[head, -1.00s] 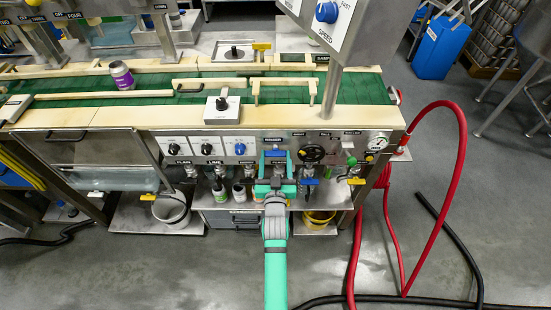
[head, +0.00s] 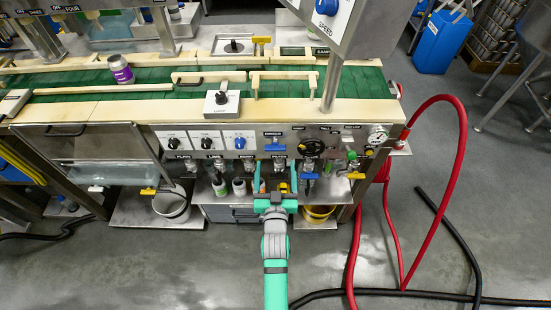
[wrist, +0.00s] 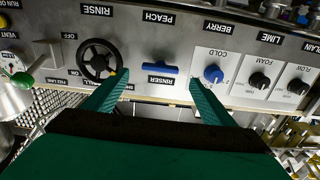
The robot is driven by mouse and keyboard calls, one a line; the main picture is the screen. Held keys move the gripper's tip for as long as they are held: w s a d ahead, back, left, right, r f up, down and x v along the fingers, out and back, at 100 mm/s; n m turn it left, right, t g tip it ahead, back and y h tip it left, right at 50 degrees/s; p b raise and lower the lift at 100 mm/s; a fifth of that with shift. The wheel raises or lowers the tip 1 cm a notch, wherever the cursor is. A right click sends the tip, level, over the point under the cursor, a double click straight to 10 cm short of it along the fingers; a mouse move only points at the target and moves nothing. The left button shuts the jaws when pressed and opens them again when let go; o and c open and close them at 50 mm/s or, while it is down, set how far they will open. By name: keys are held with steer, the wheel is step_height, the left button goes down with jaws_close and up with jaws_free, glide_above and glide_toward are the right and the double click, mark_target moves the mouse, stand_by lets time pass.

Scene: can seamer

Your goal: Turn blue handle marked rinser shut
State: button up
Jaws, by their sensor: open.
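The blue handle marked rinser (head: 274,145) is on the steel front panel, under its black label. In the wrist view, where the lettering is upside down, the blue handle (wrist: 160,69) lies crosswise next to the RINSER label. My gripper (head: 275,180) is open and empty, in front of and below the handle in the head view. In the wrist view my gripper's two green fingers (wrist: 159,78) point at the panel, one to each side of the handle. A gap shows between each finger and the handle, and neither appears to touch it.
A black handwheel (wrist: 100,58) is close to the left finger in the wrist view. A blue cold knob (wrist: 213,74) is close to the right finger. Small bottles (head: 239,187) and valves stand under the panel. A red hose (head: 462,160) loops at the right.

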steer(key=shift+s, duration=1.9)
steer(key=s+r+g, duration=0.2)
steer(key=s, duration=3.3)
steer(key=shift+s+r+g, duration=0.2)
steer(key=shift+s+g, duration=0.1)
steer(key=shift+s, duration=0.05)
